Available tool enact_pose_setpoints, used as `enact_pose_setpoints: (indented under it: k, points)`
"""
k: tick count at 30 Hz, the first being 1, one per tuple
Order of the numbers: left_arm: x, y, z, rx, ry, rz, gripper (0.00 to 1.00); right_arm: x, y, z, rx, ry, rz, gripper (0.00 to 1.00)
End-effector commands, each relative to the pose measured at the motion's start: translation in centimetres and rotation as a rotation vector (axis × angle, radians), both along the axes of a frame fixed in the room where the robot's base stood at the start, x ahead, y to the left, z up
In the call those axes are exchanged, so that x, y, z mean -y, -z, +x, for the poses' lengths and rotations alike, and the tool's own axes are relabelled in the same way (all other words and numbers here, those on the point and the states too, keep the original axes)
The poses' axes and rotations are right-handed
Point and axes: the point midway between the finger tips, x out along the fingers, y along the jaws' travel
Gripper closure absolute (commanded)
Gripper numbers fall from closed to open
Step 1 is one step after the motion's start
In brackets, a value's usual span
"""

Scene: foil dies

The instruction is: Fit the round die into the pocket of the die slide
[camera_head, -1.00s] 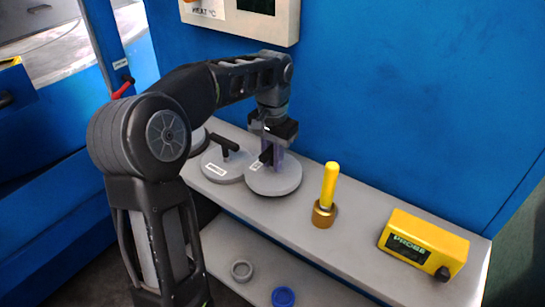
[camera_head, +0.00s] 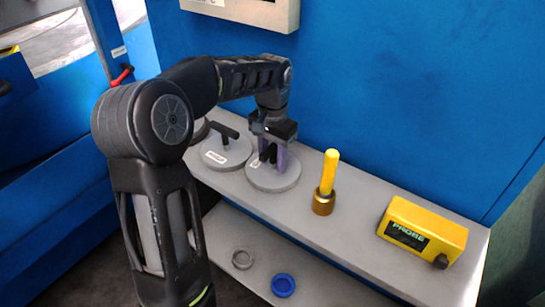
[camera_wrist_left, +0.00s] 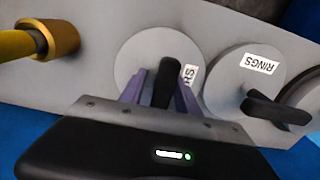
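Several grey round dies with black bar handles stand on the grey shelf (camera_head: 375,265). My left gripper (camera_head: 273,163) is over the right-hand die (camera_head: 286,182), fingers pointing down around its handle. In the left wrist view, the purple fingers (camera_wrist_left: 158,92) stand on both sides of the handle (camera_wrist_left: 171,76) and look open. That die (camera_wrist_left: 136,57) has a partly hidden label ending in "RS". The neighbouring die (camera_head: 228,153) reads "RINGS" in the wrist view (camera_wrist_left: 228,68). A third die (camera_head: 199,131) is mostly hidden by my arm. No die slide is recognisable. My right gripper is out of view.
A yellow-handled tool in a brass base (camera_head: 327,185) stands right of the dies, then a yellow PROBE box (camera_head: 425,231). A lower shelf (camera_head: 320,292) holds a grey ring (camera_head: 242,259) and a blue ring (camera_head: 283,285). A blue wall (camera_head: 400,90) rises behind.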

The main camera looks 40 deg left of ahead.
Motion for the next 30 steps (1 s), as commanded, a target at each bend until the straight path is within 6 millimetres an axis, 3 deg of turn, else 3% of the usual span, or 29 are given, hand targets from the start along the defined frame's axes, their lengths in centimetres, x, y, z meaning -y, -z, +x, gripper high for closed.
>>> enact_pose_setpoints:
  k: [8,14,22,27,30]
  points:
    - [0.0,-0.1,0.0,0.000,0.000,0.000,0.60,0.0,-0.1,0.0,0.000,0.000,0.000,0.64]
    - [0.0,-1.5,0.1,0.003,0.000,0.001,0.60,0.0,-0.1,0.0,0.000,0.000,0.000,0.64]
    - [0.0,-6.7,0.1,0.005,-0.001,0.000,0.60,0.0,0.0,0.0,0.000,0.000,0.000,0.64]
    - [0.0,-10.8,0.0,0.000,0.000,0.000,0.60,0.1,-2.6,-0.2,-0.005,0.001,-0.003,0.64]
    - [0.0,-11.8,0.0,0.000,0.001,0.000,0.60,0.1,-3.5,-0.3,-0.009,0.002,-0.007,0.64]
